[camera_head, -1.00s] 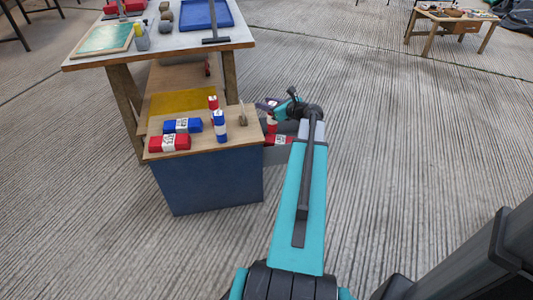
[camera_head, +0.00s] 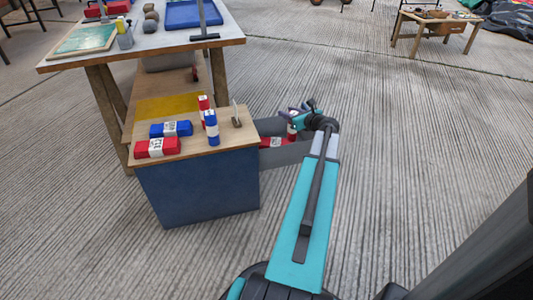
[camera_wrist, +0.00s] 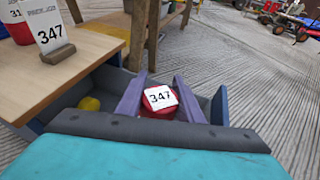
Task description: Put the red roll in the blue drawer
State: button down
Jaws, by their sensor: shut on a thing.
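My gripper (camera_head: 293,122) is shut on the red roll (camera_head: 292,131), which has a white label. The wrist view shows its purple fingers (camera_wrist: 156,95) on both sides of the red roll (camera_wrist: 151,108), with a label reading 347 facing up. The blue drawer (camera_head: 292,155) stands open at the right side of the blue cabinet (camera_head: 200,188). The gripper and roll are over the open drawer (camera_wrist: 220,106); I cannot tell how far above its floor. A red item with a white label (camera_head: 273,142) shows by the drawer, partly hidden.
A yellow object (camera_wrist: 90,103) is in the drawer. A workbench (camera_head: 222,38) stands behind.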

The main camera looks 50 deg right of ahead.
jog(key=shift+w+a, duration=0.1)
jog(key=shift+w+f+b, duration=0.1)
jog(key=shift+f+b, duration=1.1)
jog(key=shift+f, duration=1.3)
jog(key=shift+f+b, duration=1.25)
jog(key=shift+f, duration=1.35)
jog(key=c, duration=1.2)
grip_release()
